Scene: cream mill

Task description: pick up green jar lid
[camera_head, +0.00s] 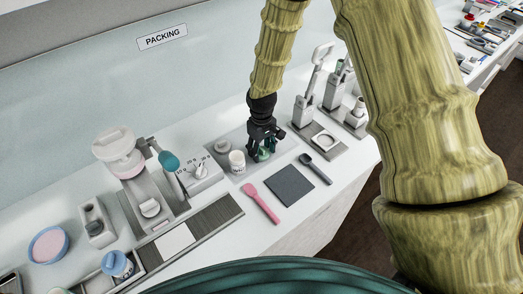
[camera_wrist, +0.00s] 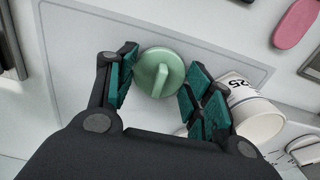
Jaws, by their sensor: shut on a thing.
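The green jar lid (camera_wrist: 150,66) is round and pale green, with a raised ridge across its top. In the wrist view it sits between the two teal-padded fingers of my gripper (camera_wrist: 163,72), which is shut on it. In the head view my gripper (camera_head: 263,146) points down over the grey tray, with the lid (camera_head: 264,155) showing low between the dark fingers. Whether the lid touches the tray surface I cannot tell.
The grey tray (camera_head: 224,150) lies under my gripper. A white cup with printing (camera_wrist: 252,108) stands close by the right finger; it also shows in the head view (camera_head: 237,162). A pink spatula (camera_head: 260,201), dark square mat (camera_head: 289,186) and dark spoon (camera_head: 315,169) lie in front.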

